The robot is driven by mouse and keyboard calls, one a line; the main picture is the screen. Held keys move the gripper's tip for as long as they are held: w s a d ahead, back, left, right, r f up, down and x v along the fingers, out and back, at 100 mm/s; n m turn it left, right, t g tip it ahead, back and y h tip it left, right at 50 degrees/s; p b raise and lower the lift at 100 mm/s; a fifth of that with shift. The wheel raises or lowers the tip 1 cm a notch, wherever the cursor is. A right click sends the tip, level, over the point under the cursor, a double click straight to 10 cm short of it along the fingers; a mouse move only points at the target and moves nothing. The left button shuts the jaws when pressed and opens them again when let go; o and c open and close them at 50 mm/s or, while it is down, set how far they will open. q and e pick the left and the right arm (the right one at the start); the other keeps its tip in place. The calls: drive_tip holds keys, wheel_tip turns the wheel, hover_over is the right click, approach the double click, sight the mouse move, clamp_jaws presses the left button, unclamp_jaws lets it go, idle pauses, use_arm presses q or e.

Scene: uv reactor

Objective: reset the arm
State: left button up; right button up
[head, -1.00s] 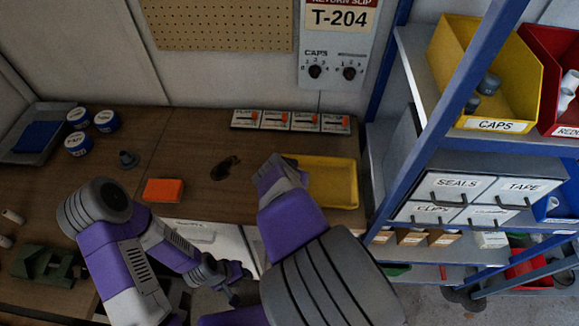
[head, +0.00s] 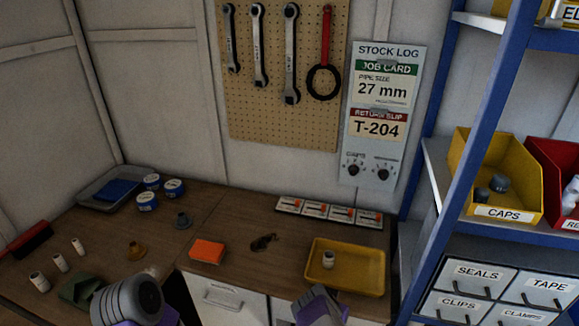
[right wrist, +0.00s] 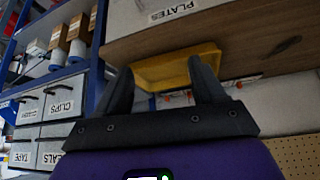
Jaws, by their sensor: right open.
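My right gripper (right wrist: 162,90) shows in the right wrist view with its two dark fingers spread and nothing between them. The yellow tray (right wrist: 165,70) lies beyond its fingers, under the edge of a wooden surface in that picture. In the head view only parts of my two arms show at the bottom edge, one at lower left and one below the yellow tray (head: 365,289). My left gripper is out of view. A small pale fitting (head: 328,259) stands in the tray.
The bench (head: 225,225) holds an orange block (head: 207,251), a dark small object (head: 263,242), blue-lidded tins (head: 147,201) and white cylinders (head: 60,262). A blue-framed shelf (head: 450,190) with a yellow caps bin (head: 505,213) and drawers (head: 475,272) stands close on the right.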

drive_tip(key=s+d+f+n+g+y, duration=0.1)
drive_tip(key=s+d+f+g, duration=0.1)
drive_tip(key=f, duration=0.7)
drive_tip(key=s+d+f+n+g, duration=0.1)
drive_tip(key=d+f+g, duration=0.1)
drive_tip(key=f, duration=0.6)
drive_tip(key=s+a+f+y, duration=0.2)
drive_tip(key=s+f+y, duration=0.1)
drive_tip(key=s+f, duration=0.2)
drive_tip(key=s+a+f+g+y, duration=0.1)
drive_tip(key=s+a+f+y, duration=0.1)
drive_tip(key=s+f, duration=0.3)
drive_tip(key=shift+s+f+n+y, duration=0.3)
drive_tip(key=shift+s+f+y, duration=0.1)
drive_tip(key=shift+f+y, duration=0.15)
